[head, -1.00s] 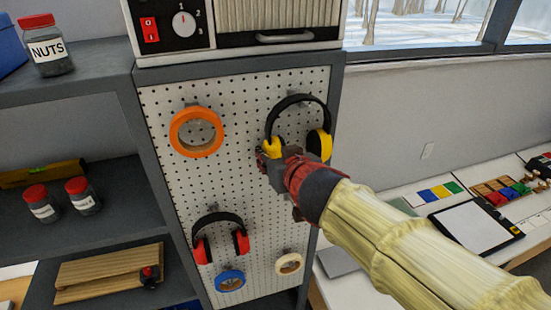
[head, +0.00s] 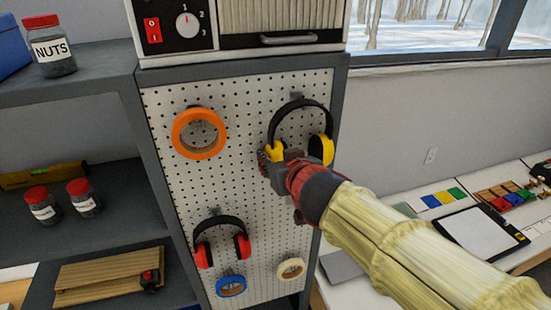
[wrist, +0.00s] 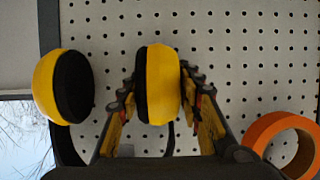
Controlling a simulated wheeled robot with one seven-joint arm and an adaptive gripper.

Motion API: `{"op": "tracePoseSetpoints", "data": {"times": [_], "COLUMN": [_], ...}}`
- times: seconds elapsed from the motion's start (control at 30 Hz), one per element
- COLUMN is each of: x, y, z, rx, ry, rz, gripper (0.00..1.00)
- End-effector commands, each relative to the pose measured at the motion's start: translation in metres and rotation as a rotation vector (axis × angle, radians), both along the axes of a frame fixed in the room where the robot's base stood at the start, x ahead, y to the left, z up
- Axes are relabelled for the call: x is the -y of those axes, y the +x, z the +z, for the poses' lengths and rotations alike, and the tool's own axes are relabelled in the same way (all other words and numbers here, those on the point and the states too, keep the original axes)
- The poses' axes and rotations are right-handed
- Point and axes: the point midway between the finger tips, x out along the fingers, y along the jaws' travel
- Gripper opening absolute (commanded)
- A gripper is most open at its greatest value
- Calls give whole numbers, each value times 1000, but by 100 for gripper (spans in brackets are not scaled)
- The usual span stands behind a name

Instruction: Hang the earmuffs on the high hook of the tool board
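The earmuffs have a black headband and yellow cups (head: 320,150). Their band lies over a grey hook (head: 296,97) at the upper right of the white tool board (head: 245,110), and both cups hang below. My gripper (head: 273,157) is at the left cup. In the wrist view the board appears upside down, and that yellow cup (wrist: 158,85) is between the fingers of my gripper (wrist: 160,80). The fingers stand apart with narrow gaps beside the cup; contact is hard to judge. The other cup (wrist: 63,87) is outside the fingers. The band is mostly hidden there.
An orange tape ring (head: 199,132) hangs at the board's upper left. Red earmuffs (head: 221,240), a blue ring (head: 231,286) and a cream ring (head: 291,269) hang lower. A machine (head: 240,25) stands above. Shelves with jars are left; a white desk (head: 395,240) is right.

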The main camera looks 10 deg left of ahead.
Motion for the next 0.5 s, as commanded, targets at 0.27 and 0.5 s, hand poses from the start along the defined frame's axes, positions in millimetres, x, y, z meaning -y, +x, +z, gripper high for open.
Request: {"op": "tracePoseSetpoints", "data": {"times": [0.27, 0.5], "x": [0, 0], "y": [0, 0], "z": [0, 0], "rx": [0, 0], "ry": [0, 0], "rz": [0, 0], "gripper": [52, 56]}}
